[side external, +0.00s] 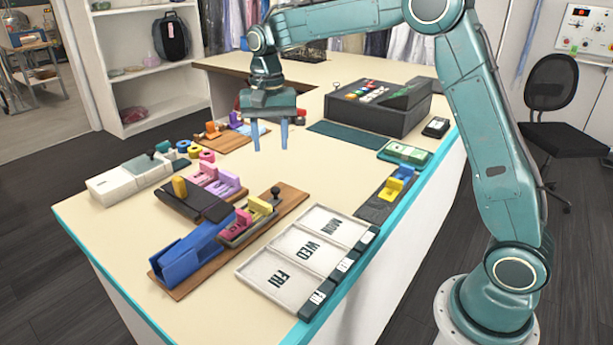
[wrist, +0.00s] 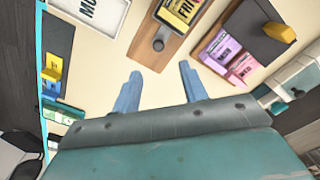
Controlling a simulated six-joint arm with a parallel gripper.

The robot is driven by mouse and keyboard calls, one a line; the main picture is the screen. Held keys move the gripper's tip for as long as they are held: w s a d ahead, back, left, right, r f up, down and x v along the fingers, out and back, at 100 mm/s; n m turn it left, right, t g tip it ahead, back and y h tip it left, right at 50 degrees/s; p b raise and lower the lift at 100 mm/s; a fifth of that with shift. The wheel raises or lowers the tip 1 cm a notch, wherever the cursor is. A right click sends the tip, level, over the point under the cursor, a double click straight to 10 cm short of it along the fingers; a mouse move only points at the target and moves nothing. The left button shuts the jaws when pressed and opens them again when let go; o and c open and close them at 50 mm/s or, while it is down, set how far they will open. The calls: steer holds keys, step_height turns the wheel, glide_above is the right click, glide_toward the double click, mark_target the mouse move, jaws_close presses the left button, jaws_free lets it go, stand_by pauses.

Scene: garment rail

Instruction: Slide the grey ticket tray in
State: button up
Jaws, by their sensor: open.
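The grey ticket tray (side external: 240,238) sits on a wooden board (side external: 291,203), holding a pink and a yellow ticket block. Its black knob (side external: 275,191) stands at the far right end of the board; it also shows in the wrist view (wrist: 158,44). The tray's near end is at the mouth of a blue sleeve (side external: 186,254) on the same board; most of the tray shows outside the sleeve. My gripper (side external: 270,136) is open and empty, above the table beyond the board. In the wrist view my gripper's fingertips (wrist: 160,72) are spread just below the knob, apart from it.
A white tray marked MON, WED, FRI (side external: 284,258) lies right of the board. A dark holder with pink and purple blocks (side external: 199,208) lies left of it. A black box (side external: 380,111) stands at the back. The table between box and board is mostly clear.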

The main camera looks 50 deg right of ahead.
steer(key=shift+r, duration=1.05)
steer(key=s+a+r+n+t, duration=0.1)
steer(key=s+r+n, duration=0.1)
steer(key=s+r, duration=0.35)
steer(key=s+r+n+t, duration=0.2)
steer(key=s, duration=0.7)
steer(key=s+f+n+t, duration=0.1)
steer(key=s+f+n, duration=0.1)
steer(key=s, duration=0.6)
steer(key=s+f+n+t, duration=0.1)
steer(key=s+f+n, duration=0.2)
steer(key=s, duration=0.6)
steer(key=shift+a+t, duration=0.3)
steer(key=shift+a, duration=0.05)
steer(key=shift+c, duration=0.2)
